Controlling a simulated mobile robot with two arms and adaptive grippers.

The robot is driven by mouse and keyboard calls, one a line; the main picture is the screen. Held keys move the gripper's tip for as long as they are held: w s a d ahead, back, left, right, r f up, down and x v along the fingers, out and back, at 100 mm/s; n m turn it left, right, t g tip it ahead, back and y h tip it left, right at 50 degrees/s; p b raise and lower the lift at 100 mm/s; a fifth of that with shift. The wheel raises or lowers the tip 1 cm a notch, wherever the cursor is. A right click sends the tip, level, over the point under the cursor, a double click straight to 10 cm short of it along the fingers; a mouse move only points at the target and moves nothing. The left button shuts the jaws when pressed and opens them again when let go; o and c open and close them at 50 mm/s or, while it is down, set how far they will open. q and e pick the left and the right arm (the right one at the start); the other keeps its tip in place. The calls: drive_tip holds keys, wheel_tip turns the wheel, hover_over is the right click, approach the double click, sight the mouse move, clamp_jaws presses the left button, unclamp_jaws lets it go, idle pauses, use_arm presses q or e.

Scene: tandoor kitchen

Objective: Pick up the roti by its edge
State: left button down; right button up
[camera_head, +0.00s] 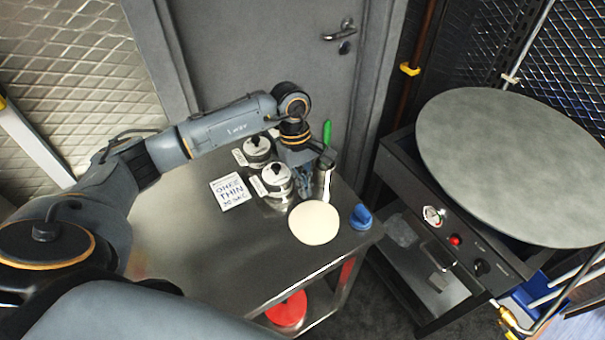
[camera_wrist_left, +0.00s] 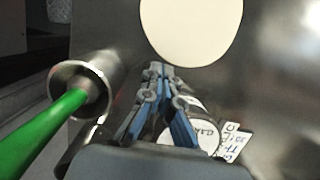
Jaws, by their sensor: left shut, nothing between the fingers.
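The roti (camera_head: 314,222) is a pale, flat, round disc lying on the steel table near its right front corner. It also shows in the left wrist view (camera_wrist_left: 192,28), cut off by the top edge. My left gripper (camera_head: 306,196) is just behind the roti, its fingers pointing down. In the left wrist view my left gripper (camera_wrist_left: 158,70) has its blue-grey fingertips together, with nothing between them, close to the roti's near edge. I cannot tell whether the tips touch it. My right gripper is not in view.
A written card (camera_head: 230,191) lies left, a blue object (camera_head: 361,217) right. The table's left front is clear.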

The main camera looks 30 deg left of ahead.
sight(323, 219)
use_arm(q)
drive_tip(key=shift+d+f, duration=0.1)
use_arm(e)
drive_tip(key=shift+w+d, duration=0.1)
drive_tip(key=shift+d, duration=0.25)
use_arm(q)
drive_tip(key=s+d, duration=0.1)
drive_tip(key=d, duration=0.1)
drive_tip(key=s+d+b, duration=0.1)
drive_tip(key=d, duration=0.1)
drive_tip(key=s+d+b, duration=0.1)
drive_tip(key=d, duration=0.1)
drive_tip(key=shift+s+d, duration=0.2)
drive_tip(key=shift+s, duration=0.15)
drive_tip(key=shift+s+d, duration=0.1)
drive_tip(key=shift+d, duration=0.05)
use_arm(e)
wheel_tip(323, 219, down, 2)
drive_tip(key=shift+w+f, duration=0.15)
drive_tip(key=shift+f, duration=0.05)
